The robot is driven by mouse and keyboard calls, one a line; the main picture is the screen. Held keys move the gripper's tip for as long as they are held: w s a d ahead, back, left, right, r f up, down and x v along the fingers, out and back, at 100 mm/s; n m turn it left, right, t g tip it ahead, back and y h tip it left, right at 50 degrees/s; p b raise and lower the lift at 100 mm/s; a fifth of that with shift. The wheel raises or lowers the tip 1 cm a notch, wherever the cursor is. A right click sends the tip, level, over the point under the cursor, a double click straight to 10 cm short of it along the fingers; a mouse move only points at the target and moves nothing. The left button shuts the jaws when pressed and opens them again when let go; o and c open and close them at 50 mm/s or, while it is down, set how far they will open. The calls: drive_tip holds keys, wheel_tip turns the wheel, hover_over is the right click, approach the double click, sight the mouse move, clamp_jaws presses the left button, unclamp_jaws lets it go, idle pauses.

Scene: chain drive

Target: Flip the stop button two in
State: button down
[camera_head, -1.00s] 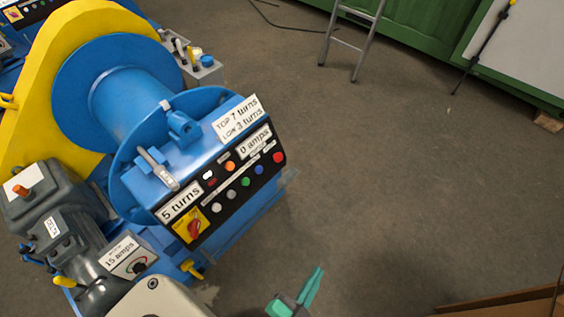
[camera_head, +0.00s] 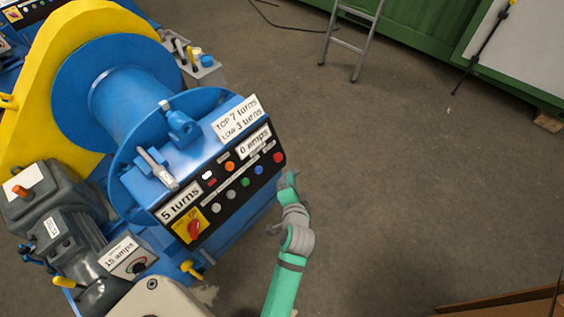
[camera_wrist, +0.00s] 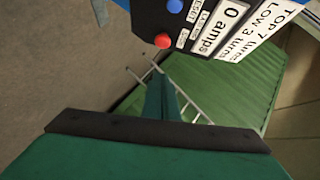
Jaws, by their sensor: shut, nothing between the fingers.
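The control panel (camera_head: 240,188) is a black face on the front of the blue machine, with a row of coloured buttons. The red button (camera_head: 278,157) is at its right end and also shows in the wrist view (camera_wrist: 162,41). The blue button (camera_head: 259,170) is beside it; green, grey and white ones are further left. Small labels by the buttons are too small to read surely. My green gripper (camera_head: 288,176) is shut and empty, just below and right of the red button. In the wrist view its fingertips (camera_wrist: 160,80) are below the red button, apparently apart from it.
A red rotary switch on a yellow plate (camera_head: 188,225) is at the panel's left end. Signs read "5 turns", "0 amps" and "TOP 7 turns LOW 3 turns". A ladder (camera_head: 357,45) stands far back by a green container.

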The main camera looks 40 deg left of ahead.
idle(0.3)
approach(281, 156)
drive_tip(key=w, duration=0.4)
drive_tip(key=a+f, duration=0.2)
drive_tip(key=a, duration=0.1)
drive_tip(key=shift+a+f, duration=0.1)
idle(0.4)
